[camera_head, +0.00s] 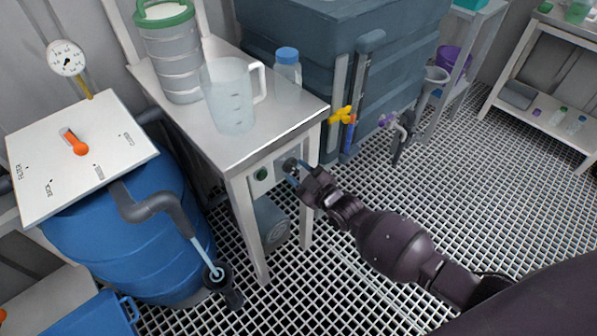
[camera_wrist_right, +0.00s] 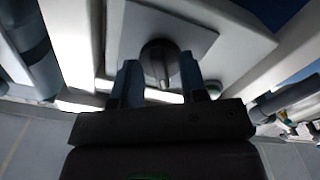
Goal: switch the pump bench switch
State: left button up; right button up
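The pump bench switch is a dark round knob (camera_head: 290,165) on a grey plate on the front of the white bench (camera_head: 228,158). A green round light (camera_head: 261,174) sits to its left. My right gripper (camera_head: 296,174) is at the knob. In the right wrist view, the knob (camera_wrist_right: 159,62) with its raised grip bar shows between the two blue-grey fingers of the right gripper (camera_wrist_right: 160,78). The fingers are apart, with a gap on each side of the knob. The knob is partly hidden by the gripper in the head view. My left gripper is not in view.
On the bench stand a clear jug (camera_head: 230,100), a bottle with a blue cap (camera_head: 287,72) and a green-rimmed canister (camera_head: 172,55). A blue drum (camera_head: 130,235) with a valve panel (camera_head: 60,180) is at left. A large tank (camera_head: 300,35) stands behind. The grated floor at right is open.

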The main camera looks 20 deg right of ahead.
grip_shut()
jog(key=shift+m, duration=1.3)
jog(key=m, duration=0.3)
jog(key=shift+a+m, duration=0.1)
jog(key=shift+m, duration=0.2)
jog(key=shift+s+a+m, duration=0.1)
jog(key=shift+m, duration=2.8)
